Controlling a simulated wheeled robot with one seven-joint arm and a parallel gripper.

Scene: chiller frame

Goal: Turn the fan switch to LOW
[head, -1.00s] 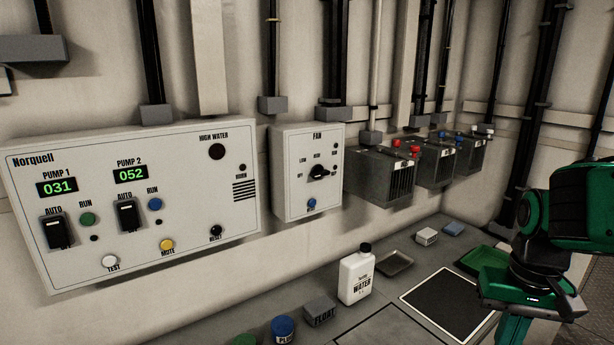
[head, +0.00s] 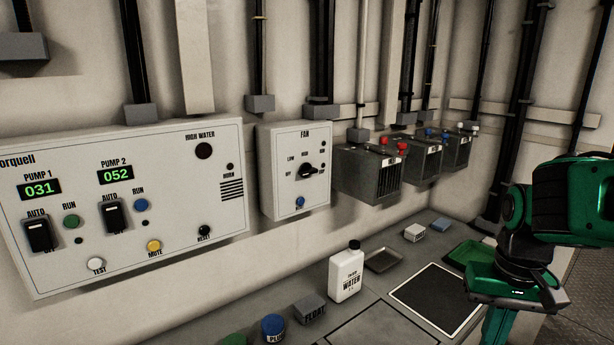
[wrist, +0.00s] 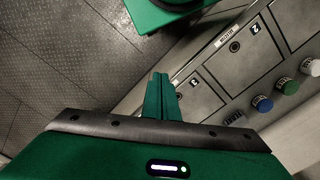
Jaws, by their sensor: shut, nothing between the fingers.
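The fan box (head: 277,205) is a pale wall-mounted panel headed FAN, left of centre in the head view. Its black rotary switch (head: 307,170) has small position labels around it, LOW at its upper left. The knob's narrow end seems to point right, away from LOW; the exact setting is too small to tell. My gripper shows in the wrist view (wrist: 160,78), its green fingers together and empty, above the bench edge and floor. In the head view my arm is at the far right, well away from the fan box, and the fingertips are cut off or hidden.
The Norquell pump panel (head: 120,230) is left of the fan box, and grey terminal boxes (head: 366,178) are right. Below, the bench (head: 385,318) holds a white water bottle (head: 346,272), a blue cap (head: 273,328), and trays. Air before the fan box is clear.

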